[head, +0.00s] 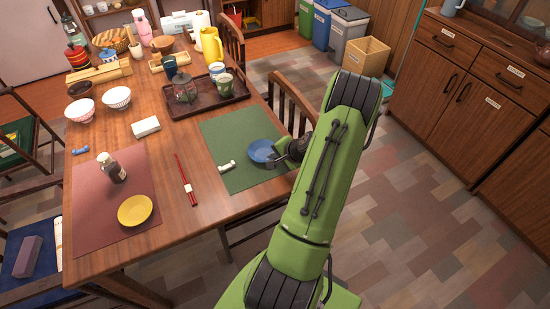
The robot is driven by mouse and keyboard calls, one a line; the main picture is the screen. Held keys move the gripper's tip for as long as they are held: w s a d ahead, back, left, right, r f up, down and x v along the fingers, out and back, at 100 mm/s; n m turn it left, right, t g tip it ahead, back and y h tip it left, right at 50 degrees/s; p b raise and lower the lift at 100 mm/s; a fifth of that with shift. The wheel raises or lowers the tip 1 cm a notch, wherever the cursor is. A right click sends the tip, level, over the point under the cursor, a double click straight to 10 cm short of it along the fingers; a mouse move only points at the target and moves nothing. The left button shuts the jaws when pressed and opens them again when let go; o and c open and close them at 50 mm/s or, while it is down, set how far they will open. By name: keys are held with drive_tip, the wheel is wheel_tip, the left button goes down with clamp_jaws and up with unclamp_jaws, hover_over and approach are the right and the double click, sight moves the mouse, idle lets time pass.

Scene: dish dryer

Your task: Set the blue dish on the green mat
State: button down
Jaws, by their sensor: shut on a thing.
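The blue dish (260,151) is a small round dish at the right part of the green mat (229,178). My gripper (280,158) is at the dish's right edge and shut on it. My green arm reaches in from the lower right and hides part of the gripper and fingertips. The dish looks roughly level, over or on the mat. I cannot tell whether its underside touches the mat. The mat lies flat on the wooden table near its right edge.
A white chopstick rest (226,166) lies on the mat left of the dish. Red chopsticks (186,180) lie left of the mat. A dark tray (206,101) with a jar and cups stands behind. A chair (290,101) stands at the table's right side.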

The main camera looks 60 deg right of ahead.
drive_tip(key=shift+r, duration=0.1)
drive_tip(key=c, duration=1.5)
unclamp_jaws()
